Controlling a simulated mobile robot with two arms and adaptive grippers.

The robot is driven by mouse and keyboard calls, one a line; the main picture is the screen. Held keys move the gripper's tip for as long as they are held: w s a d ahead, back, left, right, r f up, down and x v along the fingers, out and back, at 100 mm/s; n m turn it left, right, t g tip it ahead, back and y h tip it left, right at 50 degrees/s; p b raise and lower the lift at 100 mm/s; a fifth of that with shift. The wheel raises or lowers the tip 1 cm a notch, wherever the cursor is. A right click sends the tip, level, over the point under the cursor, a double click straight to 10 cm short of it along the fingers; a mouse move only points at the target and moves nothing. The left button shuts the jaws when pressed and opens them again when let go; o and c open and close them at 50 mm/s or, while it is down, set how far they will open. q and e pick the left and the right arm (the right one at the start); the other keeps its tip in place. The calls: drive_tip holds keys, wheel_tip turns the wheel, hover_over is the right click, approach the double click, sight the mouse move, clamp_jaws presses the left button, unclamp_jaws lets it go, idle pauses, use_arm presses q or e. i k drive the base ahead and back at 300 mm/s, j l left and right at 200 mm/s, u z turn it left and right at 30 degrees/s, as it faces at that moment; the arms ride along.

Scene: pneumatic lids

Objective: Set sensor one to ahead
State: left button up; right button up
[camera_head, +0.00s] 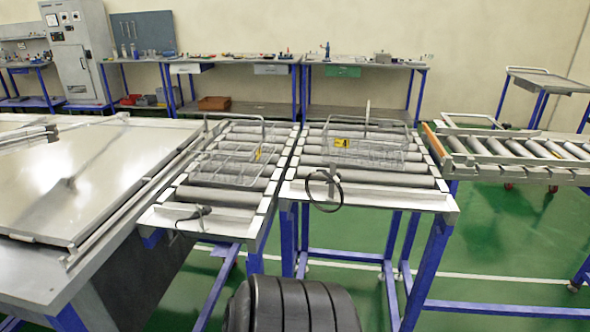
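Two roller conveyors stand side by side. On the front plate of the left conveyor (165,217) lies a small black sensor-like part (196,213) with a thin lead. Neither of my grippers is in view.
Wire baskets with yellow tags sit on the left (240,160) and right (375,153) rollers. A large metal table (85,185) stands at left. Another roller conveyor (520,150) is at right. Workbenches (250,62) line the wall. Green floor (500,240) is open at right.

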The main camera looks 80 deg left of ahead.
sight(333, 179)
drive_tip(key=u, duration=2.4)
